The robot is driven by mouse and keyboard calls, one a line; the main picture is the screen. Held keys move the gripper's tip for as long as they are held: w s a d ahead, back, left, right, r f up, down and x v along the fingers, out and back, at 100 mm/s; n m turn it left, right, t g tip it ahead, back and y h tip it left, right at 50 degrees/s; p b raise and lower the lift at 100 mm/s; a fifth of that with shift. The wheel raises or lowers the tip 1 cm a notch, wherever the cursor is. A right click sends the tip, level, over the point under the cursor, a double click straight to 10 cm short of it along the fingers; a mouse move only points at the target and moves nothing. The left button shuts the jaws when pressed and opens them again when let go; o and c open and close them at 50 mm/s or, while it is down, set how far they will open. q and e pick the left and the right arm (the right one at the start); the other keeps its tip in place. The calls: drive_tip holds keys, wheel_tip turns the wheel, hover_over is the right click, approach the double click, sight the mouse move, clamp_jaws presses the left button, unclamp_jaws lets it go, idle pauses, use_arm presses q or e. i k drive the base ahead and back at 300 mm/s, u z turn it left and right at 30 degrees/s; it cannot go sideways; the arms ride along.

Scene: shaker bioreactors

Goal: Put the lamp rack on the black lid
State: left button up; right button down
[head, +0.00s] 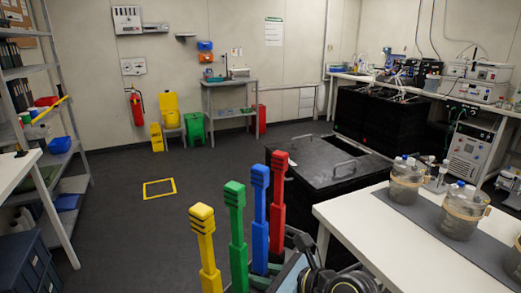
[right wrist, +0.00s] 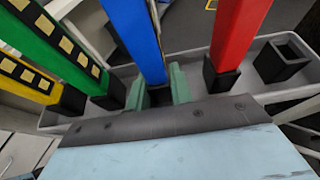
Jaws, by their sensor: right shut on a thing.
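The lamp rack is a long grey tray (right wrist: 303,84) with black sockets. It holds upright yellow (head: 205,245), green (head: 236,225), blue (head: 260,220) and red (head: 277,205) lamps. A socket (right wrist: 283,60) at one end is empty. My right gripper (right wrist: 160,88) is shut on the rack, its green fingers either side of the blue lamp's foot; the exact grip spot is partly hidden. In the head view the rack is at the bottom middle, its tray mostly out of sight. The black lid (head: 322,160), with two metal handles, lies on a black box beyond the lamps. My left gripper is not in view.
A white table (head: 375,232) with several grey-brown jars (head: 462,212) stands at right, close to the lid. Another black box (head: 385,110) with tubes stands behind it. Shelves (head: 70,185) stand at left. The floor between is clear, with a yellow square (head: 159,197).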

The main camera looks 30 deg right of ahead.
sight(324, 157)
drive_tip(key=i, duration=1.65)
drive_tip(key=z, duration=1.5)
drive_tip(key=i, duration=0.95)
